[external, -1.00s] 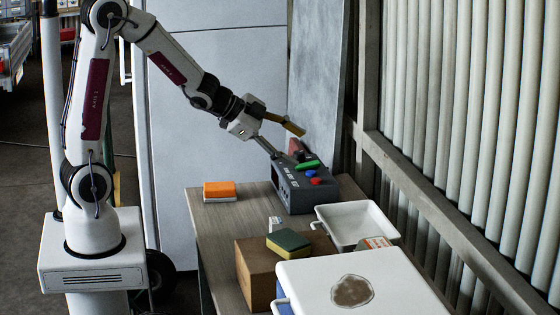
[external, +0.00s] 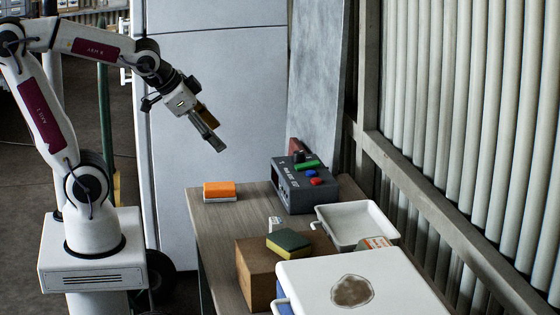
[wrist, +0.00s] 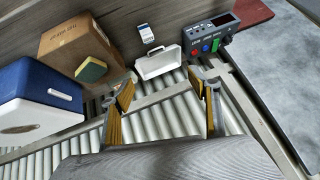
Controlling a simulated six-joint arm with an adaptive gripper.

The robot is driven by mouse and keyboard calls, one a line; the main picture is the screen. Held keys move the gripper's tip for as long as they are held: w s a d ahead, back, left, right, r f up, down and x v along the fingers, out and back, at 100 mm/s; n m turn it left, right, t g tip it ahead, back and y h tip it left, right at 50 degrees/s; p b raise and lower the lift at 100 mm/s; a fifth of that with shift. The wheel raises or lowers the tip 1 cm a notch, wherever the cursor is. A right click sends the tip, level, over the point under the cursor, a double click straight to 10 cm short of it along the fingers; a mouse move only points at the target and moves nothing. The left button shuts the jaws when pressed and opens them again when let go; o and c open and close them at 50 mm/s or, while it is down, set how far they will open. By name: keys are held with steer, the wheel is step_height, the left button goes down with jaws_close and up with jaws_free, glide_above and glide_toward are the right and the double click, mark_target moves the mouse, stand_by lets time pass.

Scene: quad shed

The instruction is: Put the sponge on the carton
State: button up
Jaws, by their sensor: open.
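The sponge (external: 289,243), yellow with a dark green top, lies flat on top of the brown carton (external: 255,275) near the front of the table. In the wrist view the sponge (wrist: 91,70) also rests on the carton (wrist: 72,40). My gripper (external: 208,138) is open and empty in the air above the far left of the table, well apart from the sponge and carton. In the wrist view its two yellow-padded fingers (wrist: 167,98) are spread wide with nothing between them.
An orange-and-white block (external: 219,192) lies on the table (external: 212,222) at the left. A grey box with coloured buttons (external: 305,190) stands at the back. A white tray (external: 352,230) and a blue cooler with a white lid (external: 405,275) stand to the right of the carton.

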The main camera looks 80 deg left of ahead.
steer(key=s+d+f+g+h, duration=0.1)
steer(key=s+d+h, duration=0.1)
steer(key=s+d, duration=0.4)
steer(key=s, duration=0.4)
steer(key=shift+d+n+g, duration=0.15)
steer(key=shift+n+g, duration=0.15)
steer(key=shift+n, duration=0.1)
